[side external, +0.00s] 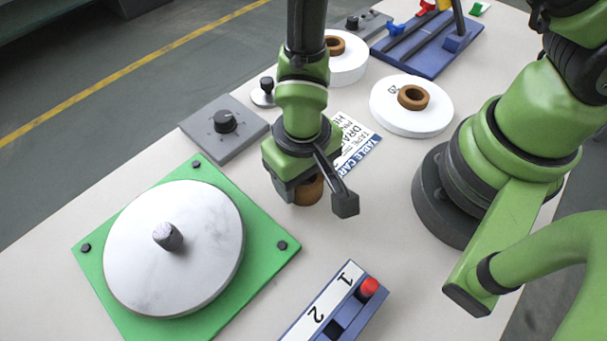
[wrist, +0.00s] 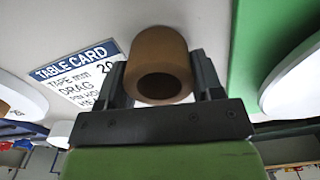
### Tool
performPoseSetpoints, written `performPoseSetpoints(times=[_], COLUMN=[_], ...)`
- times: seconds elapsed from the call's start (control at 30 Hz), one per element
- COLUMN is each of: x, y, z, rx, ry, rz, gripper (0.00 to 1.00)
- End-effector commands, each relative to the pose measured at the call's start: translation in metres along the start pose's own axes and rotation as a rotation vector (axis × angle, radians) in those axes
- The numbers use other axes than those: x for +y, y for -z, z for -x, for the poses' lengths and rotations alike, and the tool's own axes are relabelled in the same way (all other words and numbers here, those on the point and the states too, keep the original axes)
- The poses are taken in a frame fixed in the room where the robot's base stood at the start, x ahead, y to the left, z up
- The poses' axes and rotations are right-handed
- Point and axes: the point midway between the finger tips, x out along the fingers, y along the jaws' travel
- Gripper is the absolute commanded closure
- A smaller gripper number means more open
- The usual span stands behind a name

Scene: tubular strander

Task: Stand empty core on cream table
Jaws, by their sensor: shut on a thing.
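My gripper (wrist: 160,92) is shut on a brown cardboard core (wrist: 158,52), a short hollow tube with its open end facing the wrist camera. In the side view the core (side external: 309,190) shows partly below my gripper (side external: 308,188), the rest hidden by the fingers. It is over the middle of the cream table (side external: 380,225). I cannot tell whether its lower end touches the table.
A green plate (side external: 262,262) with a white disc (side external: 190,265) and grey peg is at left. A blue numbered box (side external: 335,310) with a red knob is in front. The table card (side external: 355,140), white rolls (side external: 425,120) and a grey dial box (side external: 215,140) lie behind.

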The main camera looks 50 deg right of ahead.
Motion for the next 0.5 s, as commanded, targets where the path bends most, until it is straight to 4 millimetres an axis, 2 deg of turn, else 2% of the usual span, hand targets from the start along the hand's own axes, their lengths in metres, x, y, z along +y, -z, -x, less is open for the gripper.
performPoseSetpoints(times=[0.17,0.5], x=[-0.001,0.0], y=[0.001,0.0], z=[0.017,0.077], rx=[0.002,0.004], ry=[0.003,0.004], rz=[-0.001,-0.001], gripper=[0.67,0.67])
